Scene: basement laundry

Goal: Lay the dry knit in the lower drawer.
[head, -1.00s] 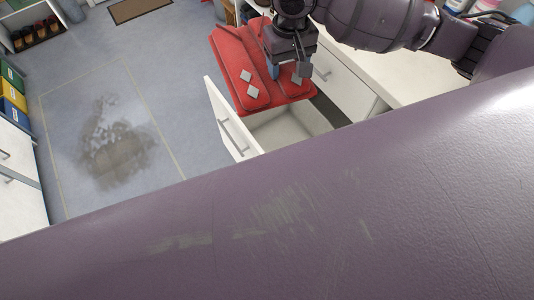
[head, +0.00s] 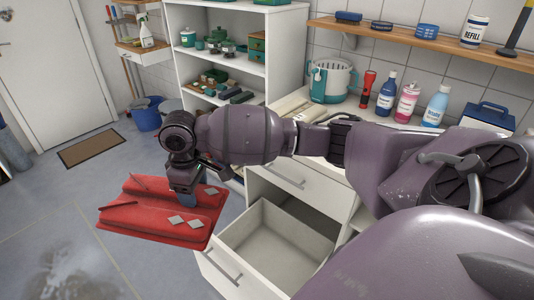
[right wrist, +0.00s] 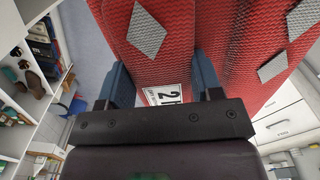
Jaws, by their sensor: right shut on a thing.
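The dry knit (head: 165,205) is a red folded piece with grey diamond patches. It hangs roughly flat in the air, left of the lower drawer in the head view. My right gripper (head: 187,200) is shut on it from above; the fingertips are partly hidden. In the right wrist view the red knit (right wrist: 215,40) lies between and beyond the two blue fingers, with a white label showing "21". The lower drawer (head: 218,274) is pulled out, and its visible inside is empty. My left gripper is not in view.
A shut drawer (head: 287,183) sits above the open one. The counter carries a white and teal basket (head: 330,82), bottles and a red torch (head: 367,88). A white shelf unit (head: 285,40) stands behind. The floor at left is open, with a brown mat (head: 90,147) and blue bucket (head: 147,113).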

